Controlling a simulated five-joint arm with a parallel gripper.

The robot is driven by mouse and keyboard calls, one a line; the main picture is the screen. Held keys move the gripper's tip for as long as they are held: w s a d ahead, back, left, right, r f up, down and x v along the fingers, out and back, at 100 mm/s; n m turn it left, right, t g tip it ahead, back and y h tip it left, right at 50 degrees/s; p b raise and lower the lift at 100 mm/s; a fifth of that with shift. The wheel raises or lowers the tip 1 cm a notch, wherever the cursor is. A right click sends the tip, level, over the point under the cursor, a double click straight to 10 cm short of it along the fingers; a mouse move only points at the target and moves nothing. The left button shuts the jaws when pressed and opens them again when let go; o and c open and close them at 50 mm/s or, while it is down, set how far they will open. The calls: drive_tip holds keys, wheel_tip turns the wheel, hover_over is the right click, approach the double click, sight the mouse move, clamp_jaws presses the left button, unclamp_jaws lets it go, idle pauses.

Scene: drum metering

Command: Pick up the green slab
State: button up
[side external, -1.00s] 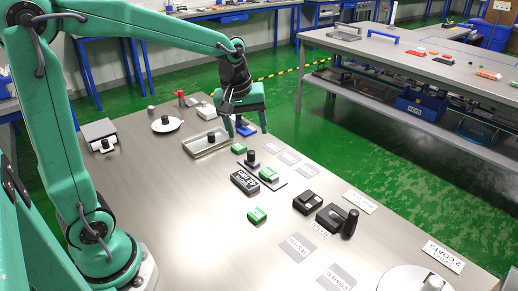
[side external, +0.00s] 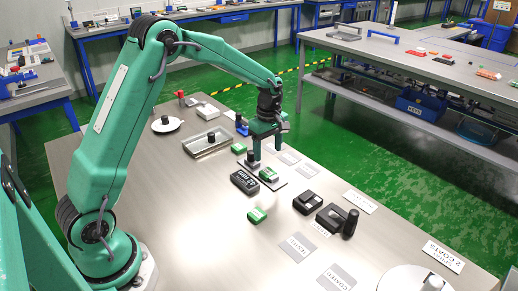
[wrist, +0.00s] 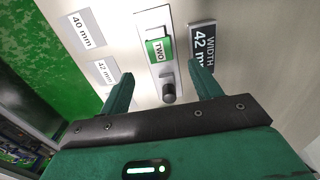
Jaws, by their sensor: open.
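A green block marked TWO (wrist: 160,50) sits on a light metal plate (wrist: 142,18) in the wrist view, beside a black knob (wrist: 168,88). The block also shows in the side view (side external: 268,174). Two more green blocks lie on the table in the side view, one farther back (side external: 238,148) and one nearer the front (side external: 257,215). I cannot tell which of them is the green slab. My gripper (side external: 268,154) is open and empty above the plate, with the knob and block between its fingers' lines in the wrist view (wrist: 160,72).
A black block marked WIDTH 42 mm (wrist: 203,42) lies close beside the plate. Printed labels (wrist: 80,30) lie on the other side. A metal tray (side external: 206,143) stands farther back, and black devices (side external: 307,203) stand to the right. The table's front left is clear.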

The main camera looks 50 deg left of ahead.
sight(268, 172)
drive_tip(key=shift+f, duration=3.95)
drive_tip(key=c, duration=1.1)
drive_tip(key=shift+r, duration=0.2)
drive_tip(key=shift+c, duration=0.2)
drive_tip(key=shift+r, duration=0.55)
drive_tip(key=r, duration=0.3)
drive_tip(key=shift+s+d+r, duration=0.1)
drive_tip(key=shift+d, duration=0.3)
drive_tip(key=s+d+r, duration=0.4)
drive_tip(key=d+r, duration=0.2)
drive_tip(key=d, duration=0.4)
drive_tip(key=shift+s+r, duration=0.2)
